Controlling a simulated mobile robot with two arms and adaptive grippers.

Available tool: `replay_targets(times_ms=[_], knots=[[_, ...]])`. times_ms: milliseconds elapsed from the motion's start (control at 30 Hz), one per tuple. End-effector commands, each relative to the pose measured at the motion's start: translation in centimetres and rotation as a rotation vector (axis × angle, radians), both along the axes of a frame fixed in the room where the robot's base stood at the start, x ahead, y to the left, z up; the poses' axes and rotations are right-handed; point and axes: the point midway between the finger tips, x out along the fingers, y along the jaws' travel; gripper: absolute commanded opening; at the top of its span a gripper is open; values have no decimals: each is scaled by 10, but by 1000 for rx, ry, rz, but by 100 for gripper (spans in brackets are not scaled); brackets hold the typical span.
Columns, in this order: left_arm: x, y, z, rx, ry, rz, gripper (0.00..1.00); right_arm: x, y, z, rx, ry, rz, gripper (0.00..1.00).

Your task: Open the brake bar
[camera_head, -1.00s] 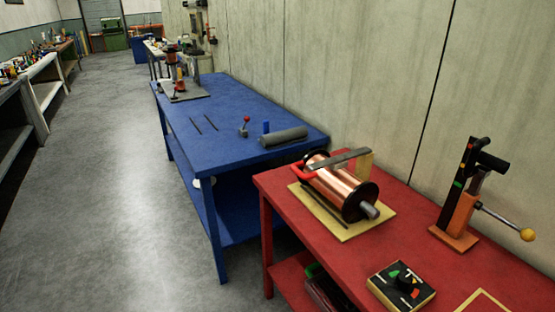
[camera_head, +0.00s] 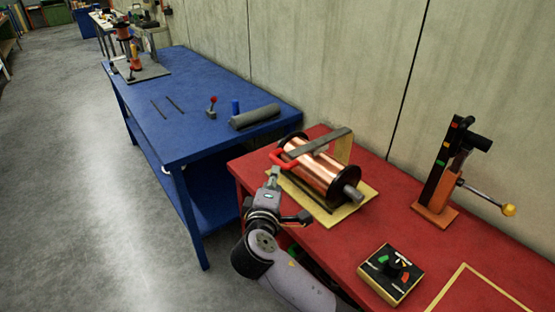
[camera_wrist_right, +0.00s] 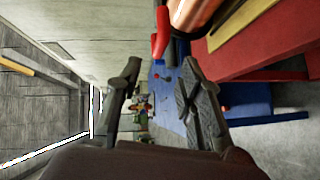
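The brake bar (camera_head: 322,144) is a flat grey bar lying across the top of a copper spool (camera_head: 318,171) with black end discs. A red handle (camera_head: 284,160) is at its near left end. My right gripper (camera_head: 288,196) is close to the handle, just below it and beside the spool. In the right wrist view my right gripper (camera_wrist_right: 160,72) is open with empty space between its fingers. The red handle (camera_wrist_right: 161,32) shows just above and beyond the fingertips, seemingly not touched. My left gripper is not in view.
The spool stands on a yellow base plate (camera_head: 352,207) on a red table (camera_head: 325,250). A blue table (camera_head: 190,95) with a grey roller (camera_head: 255,116) stands behind left.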

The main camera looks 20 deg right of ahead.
Motion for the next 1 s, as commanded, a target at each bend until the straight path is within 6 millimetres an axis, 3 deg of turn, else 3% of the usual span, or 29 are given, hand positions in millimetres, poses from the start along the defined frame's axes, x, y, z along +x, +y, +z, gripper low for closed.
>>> replay_targets(times_ms=[300,500,900,1000], knots=[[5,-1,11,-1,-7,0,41,62,-28,-9,-1,1,-2,35],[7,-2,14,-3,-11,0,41,85,-39,-14,-1,1,-1,35],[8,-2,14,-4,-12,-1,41,93,-42,-17,3,1,0,35],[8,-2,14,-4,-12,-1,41,93,-42,-17,2,1,0,29]])
